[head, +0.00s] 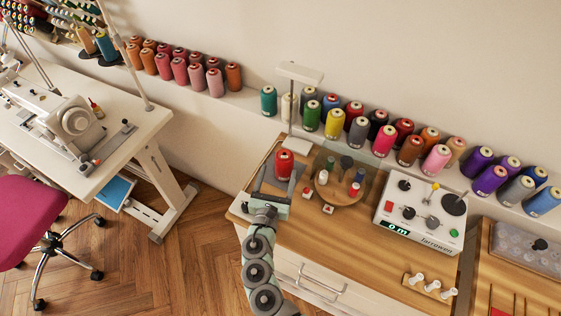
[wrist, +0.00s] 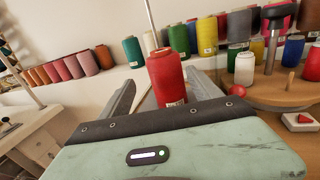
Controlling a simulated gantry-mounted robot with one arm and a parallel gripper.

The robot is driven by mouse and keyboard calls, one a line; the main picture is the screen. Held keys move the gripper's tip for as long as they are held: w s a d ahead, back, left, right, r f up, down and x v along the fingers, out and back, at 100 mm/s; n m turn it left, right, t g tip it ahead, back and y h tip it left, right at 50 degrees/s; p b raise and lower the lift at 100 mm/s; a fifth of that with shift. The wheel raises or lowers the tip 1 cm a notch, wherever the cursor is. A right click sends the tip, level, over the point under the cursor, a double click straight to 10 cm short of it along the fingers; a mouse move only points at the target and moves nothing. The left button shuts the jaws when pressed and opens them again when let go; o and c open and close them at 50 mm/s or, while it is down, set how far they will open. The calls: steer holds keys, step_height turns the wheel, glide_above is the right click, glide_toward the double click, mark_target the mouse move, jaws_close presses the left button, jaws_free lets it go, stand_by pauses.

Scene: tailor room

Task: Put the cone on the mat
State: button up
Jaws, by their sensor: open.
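A red thread cone (head: 284,163) stands upright on the wooden worktop, at the far left part of the table in the head view. My gripper (head: 282,172) is open, with one finger on each side of the cone. In the wrist view the cone (wrist: 166,75) rises between the two spread fingers, and I see a gap on its left side. Its base is partly hidden by my gripper body. A dark grey flat patch shows around the cone and fingers; I cannot tell whether it is the mat.
A round wooden stand (head: 341,188) with small spools is close on the right. A white scale-like device (head: 420,212) stands farther right. Bare worktop (head: 330,240) lies in front.

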steer(key=shift+s+a, duration=0.15)
steer(key=shift+s, duration=0.9)
